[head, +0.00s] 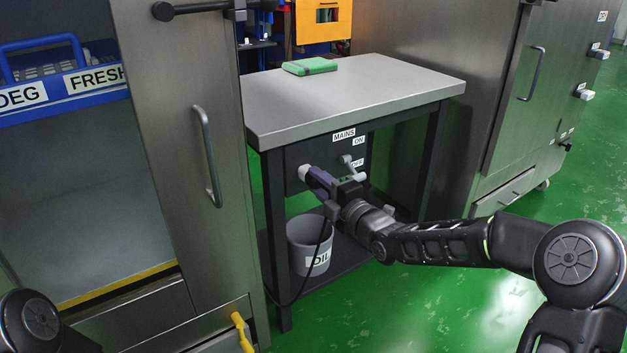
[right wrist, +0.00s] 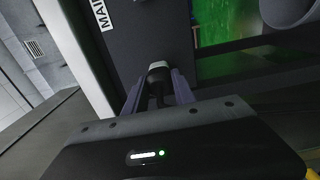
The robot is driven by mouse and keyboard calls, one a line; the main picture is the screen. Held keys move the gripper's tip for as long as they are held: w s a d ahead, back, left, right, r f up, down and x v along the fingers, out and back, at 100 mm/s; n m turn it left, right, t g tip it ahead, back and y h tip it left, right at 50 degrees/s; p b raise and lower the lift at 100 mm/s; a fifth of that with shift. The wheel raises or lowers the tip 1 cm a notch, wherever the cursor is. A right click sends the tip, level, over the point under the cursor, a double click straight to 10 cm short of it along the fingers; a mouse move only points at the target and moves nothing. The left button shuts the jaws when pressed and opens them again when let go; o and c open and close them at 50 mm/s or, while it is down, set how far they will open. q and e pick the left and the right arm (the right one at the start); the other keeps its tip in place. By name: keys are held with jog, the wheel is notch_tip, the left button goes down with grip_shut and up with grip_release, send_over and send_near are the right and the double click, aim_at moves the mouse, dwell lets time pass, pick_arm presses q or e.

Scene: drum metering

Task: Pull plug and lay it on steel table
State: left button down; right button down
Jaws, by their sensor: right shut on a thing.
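My right gripper (head: 318,182) is in front of the dark panel (head: 296,155) under the steel table (head: 345,95). Its purple-grey fingers are shut on the black plug (right wrist: 158,77), which shows between them in the right wrist view. A pale round socket (head: 304,172) is at the panel, at the fingertips; it also shows just beyond the plug in the wrist view (right wrist: 157,65). The plug looks in line with the socket; whether it is fully seated is hidden. A black cable (head: 318,250) hangs below the gripper. My left gripper is out of view.
A green folded cloth (head: 310,66) lies on the otherwise clear tabletop. A switch lever (head: 348,161) by the MAINS ON/OFF labels is right of the socket. A grey OIL bucket (head: 303,238) stands on the lower shelf. An open steel door (head: 185,130) stands close left.

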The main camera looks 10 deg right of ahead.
aim_at(320, 184)
dwell(0.3)
jog(key=shift+b+v, duration=0.6)
jog(key=shift+v, duration=2.45)
jog(key=shift+s, duration=0.1)
jog(key=shift+b+v, duration=0.35)
jog(key=shift+v, duration=1.55)
